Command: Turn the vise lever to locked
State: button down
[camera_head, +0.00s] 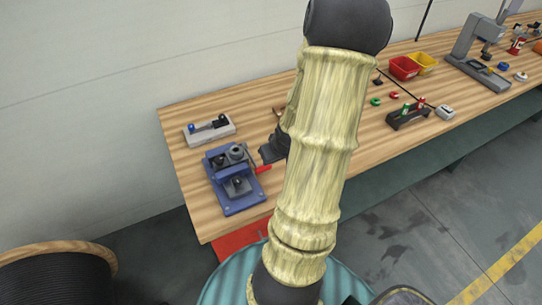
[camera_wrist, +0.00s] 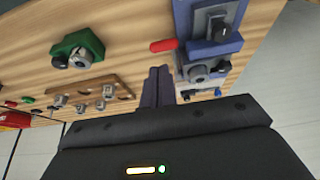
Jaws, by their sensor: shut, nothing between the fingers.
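The blue vise (camera_head: 237,190) stands at the near left end of the wooden bench, with its red lever handle (camera_head: 263,169) sticking out to the right. In the wrist view, the vise (camera_wrist: 212,48) is at upper right and the red handle (camera_wrist: 163,46) points left from it. My gripper (camera_wrist: 158,72) is shut and empty, its fingertips just below the red handle in that view; I cannot tell whether they touch it. In the head view, my gripper (camera_head: 268,152) is just right of the vise, close to the handle, partly hidden by my arm.
A grey fixture (camera_head: 209,130) sits behind the vise. In the wrist view, a green clamp (camera_wrist: 78,49) and a wooden block with metal fittings (camera_wrist: 90,96) lie to the left. Red (camera_head: 404,67) and yellow bins (camera_head: 425,62) stand farther along the bench.

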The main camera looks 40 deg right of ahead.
jog(key=shift+v, duration=0.9)
jog(key=shift+s+a, duration=0.1)
jog(key=shift+a, duration=0.15)
jog(key=shift+s+d, duration=0.1)
jog(key=shift+s, duration=0.05)
jog(key=a+r+n+g, duration=0.1)
jog(key=a+r, duration=0.3)
jog(key=a, duration=0.8)
jog(key=w+a+r+n+g+y, duration=0.1)
jog(key=a+r, duration=0.3)
jog(key=a, duration=0.9)
jog(key=shift+w+n, duration=0.25)
jog(key=shift+n, duration=0.45)
jog(key=shift+r, duration=0.15)
